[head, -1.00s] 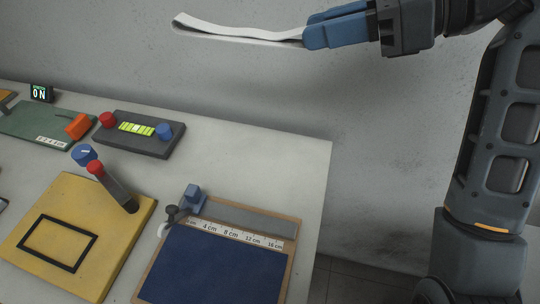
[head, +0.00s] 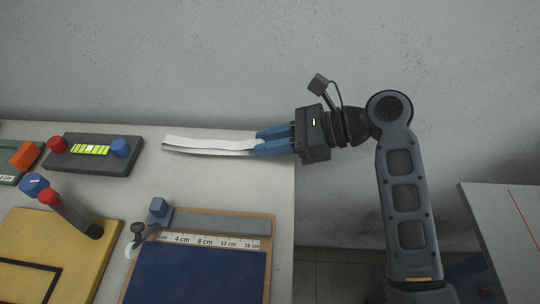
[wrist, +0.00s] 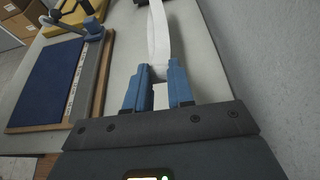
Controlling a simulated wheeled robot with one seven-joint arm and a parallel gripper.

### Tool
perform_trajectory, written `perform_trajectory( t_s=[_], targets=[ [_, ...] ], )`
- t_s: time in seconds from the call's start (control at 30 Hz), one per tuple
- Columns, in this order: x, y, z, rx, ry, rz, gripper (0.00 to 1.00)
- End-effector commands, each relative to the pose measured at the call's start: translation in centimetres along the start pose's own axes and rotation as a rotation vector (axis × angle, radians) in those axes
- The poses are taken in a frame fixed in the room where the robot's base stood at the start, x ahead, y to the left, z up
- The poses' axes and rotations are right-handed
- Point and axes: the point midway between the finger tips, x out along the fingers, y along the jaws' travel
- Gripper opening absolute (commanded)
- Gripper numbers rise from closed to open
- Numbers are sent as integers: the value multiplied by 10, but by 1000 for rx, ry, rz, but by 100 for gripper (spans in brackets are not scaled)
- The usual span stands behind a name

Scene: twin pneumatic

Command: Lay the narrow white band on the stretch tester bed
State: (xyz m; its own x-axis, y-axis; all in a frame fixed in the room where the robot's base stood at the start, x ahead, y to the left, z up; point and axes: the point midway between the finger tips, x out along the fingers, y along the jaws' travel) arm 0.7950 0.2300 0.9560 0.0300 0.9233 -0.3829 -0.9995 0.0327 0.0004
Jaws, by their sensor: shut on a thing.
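The narrow white band (head: 210,145) is a long, folded strip in the head view. My gripper (head: 262,143) has blue fingers and is shut on the band's right end. The band stretches left from the fingers over the back of the table; I cannot tell whether it touches the top. In the wrist view the band (wrist: 159,38) runs away from the fingers (wrist: 158,72). The stretch tester lies in front, with a grey bed strip (head: 222,223), a centimetre scale (head: 212,241), a blue clamp block (head: 160,209) and a dark blue panel (head: 195,276). Its bed holds no band.
A dark box with red and blue knobs (head: 92,164) stands at the back left. A yellow board (head: 40,238) and a red-capped dark handle (head: 75,216) are left of the tester. The tabletop (head: 285,195) is bare near its right edge. Another table (head: 500,215) is at the right.

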Motion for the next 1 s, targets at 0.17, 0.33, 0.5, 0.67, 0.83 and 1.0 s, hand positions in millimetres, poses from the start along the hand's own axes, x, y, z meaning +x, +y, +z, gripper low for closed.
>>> perform_trajectory(
  t_s=[0.17,0.33,0.5,0.67,0.83,1.0],
  targets=[
    [5,0,-12,0,-1,-1,0],
    [12,0,-29,5,0,2,0],
    [18,0,-42,0,0,0,0],
    [18,0,-44,-1,0,-1,0],
    [19,0,-45,0,0,0,0],
    [19,0,-45,0,0,-1,39]
  ],
)
